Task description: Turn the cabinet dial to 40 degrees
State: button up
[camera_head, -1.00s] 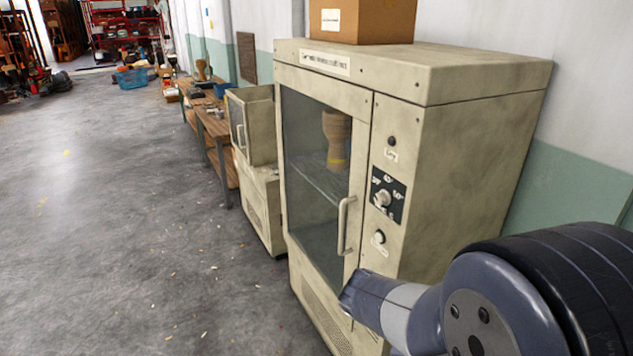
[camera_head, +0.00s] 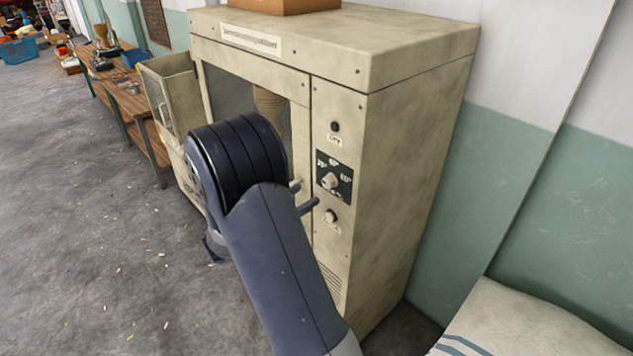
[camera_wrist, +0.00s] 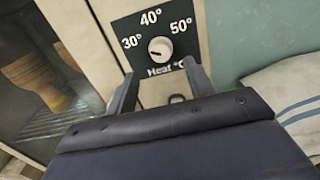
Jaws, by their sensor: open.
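The cabinet dial (camera_wrist: 160,49) is a round pale knob on a black plate marked 30°, 40° and 50°, with "Heat" below. In the head view the dial (camera_head: 330,181) sits on the narrow right front panel of the beige cabinet (camera_head: 410,150). The exact pointing of its small mark is too small to tell. My gripper (camera_wrist: 161,86) is open, with one finger at each side below the dial plate and nothing seen held. In the head view my arm hides most of the gripper; its fingertips (camera_head: 304,195) show left of the panel, apart from the dial.
A lower knob (camera_head: 330,216) and an upper dark button (camera_head: 335,127) flank the dial. A drum (camera_wrist: 38,80) stands behind the glass door. A padded white surface with blue stripes (camera_head: 525,325) lies at lower right. A workbench (camera_head: 140,110) stands at left; floor there is open.

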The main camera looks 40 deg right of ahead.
aim_at(326, 183)
jog(key=d, duration=0.2)
jog(key=d+p, duration=0.1)
jog(key=d, duration=0.4)
jog(key=shift+w, duration=0.25)
jog(key=shift+c, duration=0.3)
jog(key=c, duration=0.9)
